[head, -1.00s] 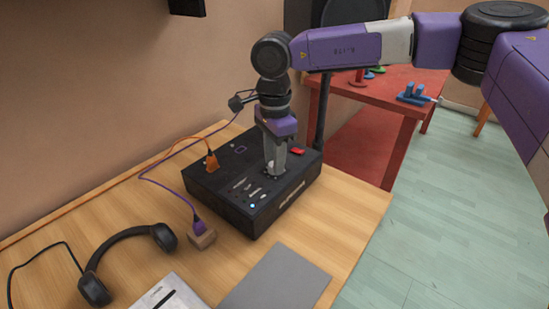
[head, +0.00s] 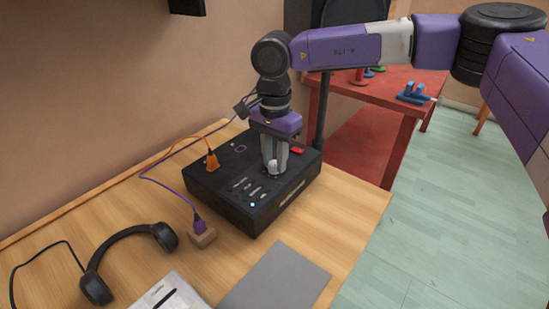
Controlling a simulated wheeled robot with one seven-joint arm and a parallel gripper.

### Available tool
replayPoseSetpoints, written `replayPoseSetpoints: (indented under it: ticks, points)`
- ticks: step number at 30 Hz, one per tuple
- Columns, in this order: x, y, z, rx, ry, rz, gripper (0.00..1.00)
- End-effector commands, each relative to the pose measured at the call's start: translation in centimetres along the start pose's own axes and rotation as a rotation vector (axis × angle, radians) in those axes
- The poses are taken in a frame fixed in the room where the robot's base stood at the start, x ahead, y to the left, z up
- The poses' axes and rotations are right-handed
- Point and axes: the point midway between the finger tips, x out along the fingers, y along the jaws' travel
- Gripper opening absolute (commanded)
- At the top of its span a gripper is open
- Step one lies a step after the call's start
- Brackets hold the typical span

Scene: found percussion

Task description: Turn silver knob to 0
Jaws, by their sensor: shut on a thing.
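The silver knob (head: 273,167) sits on top of a black box-shaped device (head: 215,187) on the wooden table. My gripper (head: 274,168) points straight down over the device and is shut on the knob, with its grey fingers on either side. The knob shows only in part between the fingers. Its pointer and any number marks around it are too small or hidden to read.
An orange plug (head: 211,160) with its cable stands in the device, and a red piece (head: 297,150) lies near its back right. Sliders and a lit blue button are at its front.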

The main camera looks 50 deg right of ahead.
Motion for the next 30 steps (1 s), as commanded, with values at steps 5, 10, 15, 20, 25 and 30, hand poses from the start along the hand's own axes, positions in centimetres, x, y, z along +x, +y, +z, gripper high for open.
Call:
replayPoseSetpoints:
  ticks: [5,10,15,20,25,30]
  points:
    - [0.0,0.0,0.0,-0.001,0.001,-0.001,0.0]
    - [0.0,0.0,0.0,0.0,0.001,-0.001,0.49]
    - [0.0,0.0,0.0,0.0,0.001,0.0,0.49]
    - [-0.2,0.0,0.0,0.0,0.001,-0.001,0.49]
    - [-2.2,-0.1,-0.1,0.001,0.002,-0.003,0.49]
    - [-5.0,-0.1,-0.1,0.0,0.002,-0.003,0.49]
